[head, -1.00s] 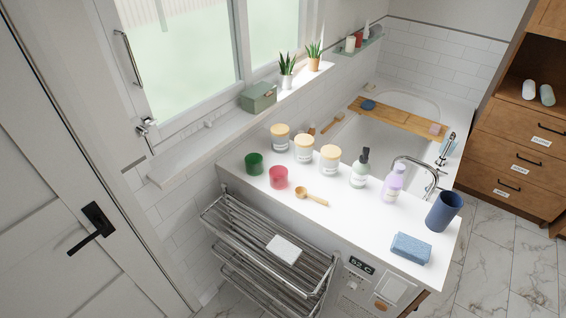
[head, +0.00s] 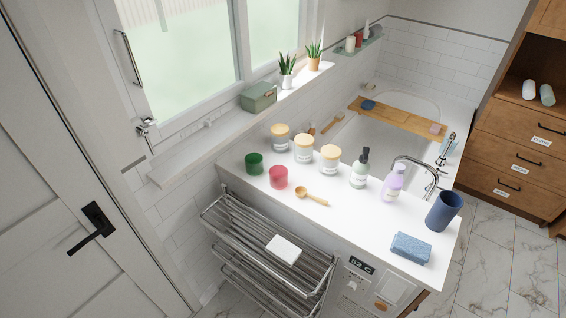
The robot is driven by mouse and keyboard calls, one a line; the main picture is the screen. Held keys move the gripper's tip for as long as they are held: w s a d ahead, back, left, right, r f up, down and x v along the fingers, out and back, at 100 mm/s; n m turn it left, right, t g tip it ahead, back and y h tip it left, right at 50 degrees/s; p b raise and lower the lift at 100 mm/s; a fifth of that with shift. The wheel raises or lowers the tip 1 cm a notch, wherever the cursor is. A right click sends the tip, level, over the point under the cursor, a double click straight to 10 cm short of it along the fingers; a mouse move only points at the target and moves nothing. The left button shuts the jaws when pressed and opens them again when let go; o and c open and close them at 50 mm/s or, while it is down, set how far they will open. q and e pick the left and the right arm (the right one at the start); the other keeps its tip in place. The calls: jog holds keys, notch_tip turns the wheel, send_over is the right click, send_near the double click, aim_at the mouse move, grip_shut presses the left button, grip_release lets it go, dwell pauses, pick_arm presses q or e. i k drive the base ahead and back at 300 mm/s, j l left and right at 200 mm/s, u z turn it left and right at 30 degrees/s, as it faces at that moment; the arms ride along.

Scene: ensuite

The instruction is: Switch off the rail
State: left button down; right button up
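The chrome towel rail (head: 268,258) stands out from the side of the white counter, with several tiers of bars. A folded white cloth (head: 284,249) lies on its top tier. To its right, on the counter's front, is a control panel (head: 368,288) with a dark display (head: 361,264) reading about "52 C". Below the display are a pale square plate and a round orange-brown part (head: 381,305) near the bottom edge. Small markings on the panel are too small to read. Neither of my grippers shows in the head view.
The white counter (head: 330,217) holds green and red cups, several lidded jars, a wooden scoop, two pump bottles, a blue tumbler (head: 444,211) and a blue sponge (head: 411,248). A door with a black handle (head: 92,228) is at left. Marble floor (head: 490,265) is clear at right.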

aim_at(393, 291)
jog(key=z, duration=1.2)
